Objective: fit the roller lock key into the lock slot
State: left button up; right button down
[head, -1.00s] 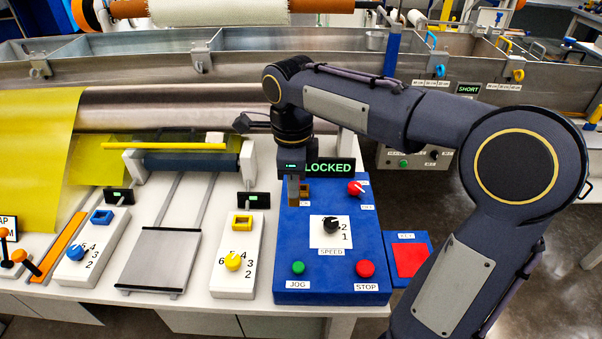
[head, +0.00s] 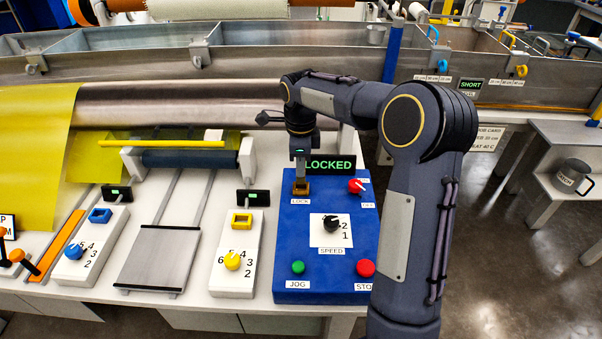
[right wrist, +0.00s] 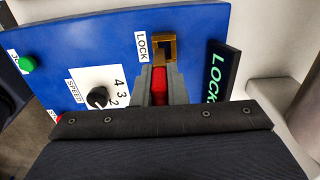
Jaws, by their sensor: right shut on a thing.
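The roller lock key is a small red piece (right wrist: 159,86), showing between the fingers of my right gripper (right wrist: 159,76) in the right wrist view. The gripper is shut on it. The lock slot (right wrist: 163,44) is a brass-coloured square frame beside the LOCK label on the blue panel. In the head view my right gripper (head: 301,176) points down at the lock slot (head: 301,190), its tips at the frame. The fingers hide most of the key, and I cannot tell whether its end is inside the slot. My left gripper is not in view.
The blue control panel (head: 290,240) carries a black SPEED knob (head: 331,223), a green JOG button (head: 298,267) and red buttons. A sign reading LOCKED (head: 328,166) stands right behind the slot. A white box with a yellow knob (head: 233,261) is left of the panel.

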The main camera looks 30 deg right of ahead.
jog(key=shift+w+d+f, duration=0.1)
jog(key=shift+w+f, duration=0.1)
jog(key=shift+f, duration=0.15)
jog(key=shift+d+f, duration=0.1)
jog(key=shift+f, duration=1.5)
jog(key=shift+f, duration=0.15)
jog(key=c, duration=1.5)
grip_release()
jog(key=shift+o, duration=0.2)
